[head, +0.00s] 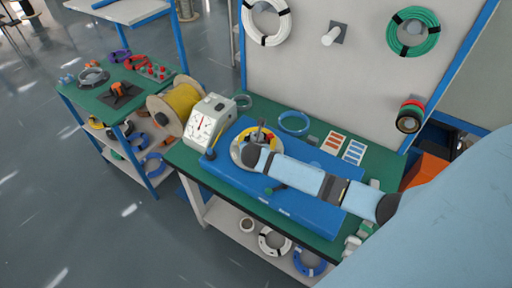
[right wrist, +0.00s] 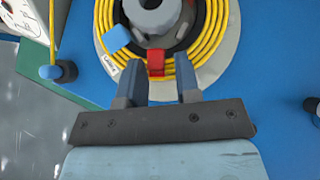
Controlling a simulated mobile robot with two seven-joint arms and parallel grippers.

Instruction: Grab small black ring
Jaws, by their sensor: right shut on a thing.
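A grey reel with coiled yellow cable (right wrist: 104,32) lies on the blue work surface; it also shows in the head view (head: 236,152). At its centre is a small black ring (right wrist: 153,45) around a grey round hub (right wrist: 150,15). My right gripper (right wrist: 156,52) reaches over the coil, its fingers on either side of the ring's near part, shut on it. A red block (right wrist: 156,64) sits between the fingers. In the head view my right gripper (head: 254,147) is over the reel. My left gripper is not in view.
A white gauge box (head: 208,120) stands left of the reel, beside a spool of yellow cable (head: 181,100). A blue cable ring (head: 294,122) lies behind it. A pegboard (head: 310,65) with hanging coils rises at the back. Blue surface to the right is mostly clear.

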